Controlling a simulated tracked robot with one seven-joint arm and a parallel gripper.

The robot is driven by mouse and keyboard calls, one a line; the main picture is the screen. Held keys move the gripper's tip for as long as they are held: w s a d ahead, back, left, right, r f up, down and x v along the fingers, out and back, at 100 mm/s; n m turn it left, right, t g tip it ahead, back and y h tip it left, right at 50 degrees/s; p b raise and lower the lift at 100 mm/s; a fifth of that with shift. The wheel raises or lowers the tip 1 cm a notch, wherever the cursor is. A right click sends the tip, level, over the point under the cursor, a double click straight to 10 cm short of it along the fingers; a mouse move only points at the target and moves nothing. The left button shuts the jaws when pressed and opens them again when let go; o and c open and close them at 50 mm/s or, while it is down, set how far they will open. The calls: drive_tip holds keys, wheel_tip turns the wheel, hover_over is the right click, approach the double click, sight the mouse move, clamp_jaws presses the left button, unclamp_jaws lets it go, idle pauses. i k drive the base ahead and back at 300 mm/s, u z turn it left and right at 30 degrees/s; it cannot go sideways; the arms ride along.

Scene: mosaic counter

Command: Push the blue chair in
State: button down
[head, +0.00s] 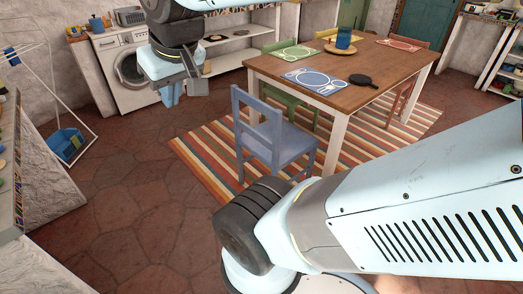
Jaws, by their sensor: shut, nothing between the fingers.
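The blue chair (273,141) stands on the striped rug at the near left side of the wooden table (396,62). Its backrest faces left, away from the table, and its seat points toward the table's near edge. My gripper (172,97) hangs in the air at the upper left, pointing down, left of the chair and apart from it. Its fingers are shut and hold nothing. My arm covers the lower right of the view and hides part of the floor and rug there.
A washing machine (126,72) stands behind my gripper. The stone floor (130,185) left of the rug is clear.

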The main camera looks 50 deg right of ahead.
sight(276, 143)
drive_tip(key=u, duration=0.7)
drive_tip(key=i, duration=0.1)
drive_tip(key=z, duration=2.05)
drive_tip(key=k, duration=0.55)
drive_tip(key=z, duration=0.3)
drive_tip(key=i, duration=1.65)
drive_tip(key=u, duration=0.3)
